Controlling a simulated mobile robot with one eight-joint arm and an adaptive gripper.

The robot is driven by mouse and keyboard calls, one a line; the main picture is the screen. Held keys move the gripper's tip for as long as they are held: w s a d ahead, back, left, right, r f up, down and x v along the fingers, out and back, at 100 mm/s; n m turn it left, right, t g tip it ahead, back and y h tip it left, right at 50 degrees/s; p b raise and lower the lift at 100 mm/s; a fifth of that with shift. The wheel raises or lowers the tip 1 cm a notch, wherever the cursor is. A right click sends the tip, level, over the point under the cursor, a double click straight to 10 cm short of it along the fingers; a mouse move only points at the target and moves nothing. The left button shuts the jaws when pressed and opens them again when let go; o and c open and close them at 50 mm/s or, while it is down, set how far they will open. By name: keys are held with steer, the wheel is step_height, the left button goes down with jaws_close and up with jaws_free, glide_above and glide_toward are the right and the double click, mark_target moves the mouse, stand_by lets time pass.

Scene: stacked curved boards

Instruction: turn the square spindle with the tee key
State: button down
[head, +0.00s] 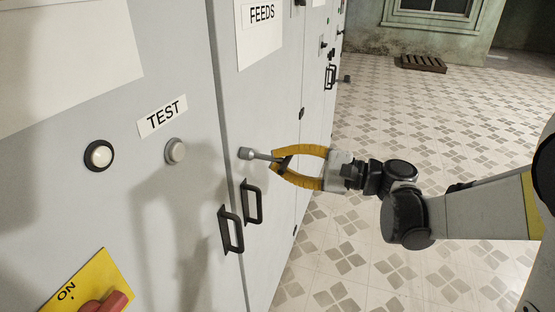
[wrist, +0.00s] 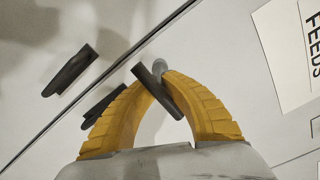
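The tee key has a dark crossbar (head: 285,163) and a thin grey shank (head: 263,156). My gripper (head: 275,161), with yellow ribbed fingers, is shut on the key near the crossbar. In the wrist view the crossbar (wrist: 157,90) lies slantwise at the meeting fingertips (wrist: 155,78). The shank points left to a round grey end (head: 246,153) at the cabinet door, below the FEEDS label. The square spindle itself is hidden. I cannot tell whether the key's end is seated on it.
Two black door handles (head: 231,229) (head: 252,202) stick out just below the key. The grey cabinet (head: 190,80) also bears a TEST button (head: 175,151), a white lamp (head: 99,156) and a red switch (head: 104,303). A pallet (head: 423,64) lies far back. The tiled floor to the right is clear.

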steer(key=shift+v, duration=1.2)
stand_by(1.6)
steer(key=v, duration=1.6)
stand_by(0.8)
